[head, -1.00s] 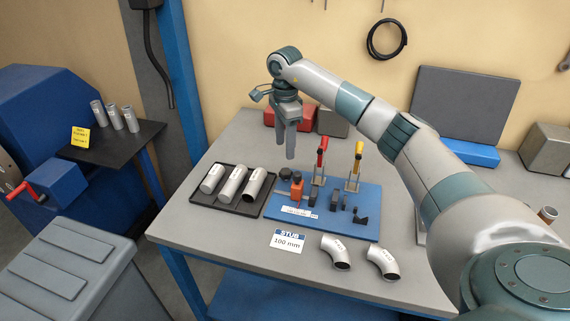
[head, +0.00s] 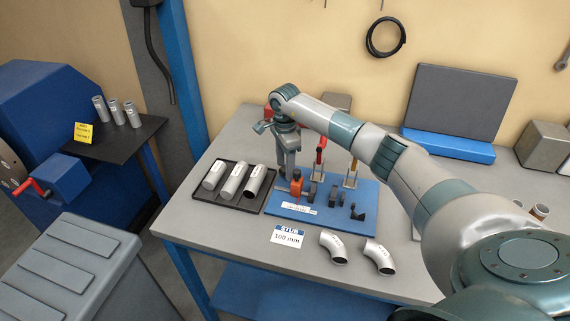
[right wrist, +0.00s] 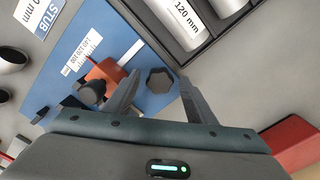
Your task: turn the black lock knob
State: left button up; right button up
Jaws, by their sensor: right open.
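A black lobed knob (right wrist: 160,80) shows in the right wrist view at the edge of the blue fixture plate (right wrist: 130,32). My right gripper (right wrist: 159,77) is open, its two fingers on either side of this knob with gaps between. I cannot tell whether the fingertips are level with it. A second black knob (right wrist: 92,92) sits on the orange block (right wrist: 104,73), left of the fingers. In the head view my right gripper (head: 287,173) points down over the plate's back left corner and mostly hides the lobed knob. My left gripper is not in view.
A black tray (head: 213,197) with several metal tubes lies left of the blue plate. Red-handled (head: 321,150) and yellow-handled clamps stand on the plate near my arm. Two bent pipes (head: 333,247) and a "STUB 100 mm" card (head: 287,237) lie in front.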

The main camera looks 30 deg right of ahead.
jog(key=c, duration=1)
jog(key=shift+c, duration=0.2)
jog(key=shift+f+m+b, duration=0.1)
jog(key=shift+m+b, duration=0.85)
jog(key=shift+m, duration=0.15)
jog(key=m+b, duration=0.2)
jog(key=m, duration=0.2)
jog(key=shift+w, duration=0.15)
jog(key=m+b, duration=0.2)
jog(key=m, duration=0.2)
jog(key=shift+d+m, duration=0.15)
jog(key=shift+m, duration=0.25)
jog(key=m, duration=0.2)
jog(key=m+b, duration=0.1)
jog(key=m, duration=0.1)
jog(key=shift+w+r+m, duration=0.15)
jog(key=shift+r+m, duration=0.2)
jog(key=shift+m, duration=0.05)
